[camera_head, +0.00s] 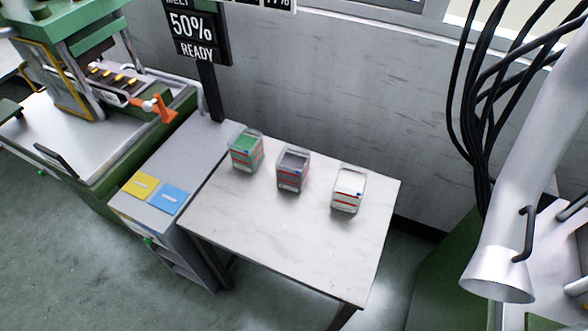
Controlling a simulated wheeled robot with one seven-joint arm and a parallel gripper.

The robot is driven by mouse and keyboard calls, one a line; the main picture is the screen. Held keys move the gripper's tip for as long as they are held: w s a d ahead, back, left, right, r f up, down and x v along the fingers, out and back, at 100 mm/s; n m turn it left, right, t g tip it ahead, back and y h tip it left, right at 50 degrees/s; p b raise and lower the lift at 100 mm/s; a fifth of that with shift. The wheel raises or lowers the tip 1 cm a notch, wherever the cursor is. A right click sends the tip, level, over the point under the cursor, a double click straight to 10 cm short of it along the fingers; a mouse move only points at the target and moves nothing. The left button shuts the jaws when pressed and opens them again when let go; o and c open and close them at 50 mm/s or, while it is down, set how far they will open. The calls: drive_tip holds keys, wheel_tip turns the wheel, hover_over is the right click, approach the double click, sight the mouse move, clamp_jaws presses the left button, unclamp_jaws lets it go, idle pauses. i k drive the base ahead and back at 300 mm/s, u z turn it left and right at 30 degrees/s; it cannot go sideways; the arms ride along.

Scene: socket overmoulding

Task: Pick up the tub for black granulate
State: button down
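Three small clear tubs with red stripes stand upright in a row on a pale marbled table (285,240). The middle tub (292,171) holds dark grey or black granulate. The left tub (245,151) holds green granulate. The right tub (348,189) looks white or pale inside. The tubs stand apart from each other, towards the back of the table. My gripper is not in view, and nothing is seen touching the tubs.
A grey cabinet with a yellow card (141,185) and a blue card (170,198) adjoins the table's left side. A green machine (80,90) stands further left. A wall is behind; black cables and a white funnel-ended pipe (500,275) are right. The table's front is clear.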

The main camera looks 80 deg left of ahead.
sight(292, 163)
drive_tip(key=z, duration=1.3)
drive_tip(key=i, duration=0.75)
drive_tip(key=u, duration=4.6)
drive_tip(key=i, duration=0.5)
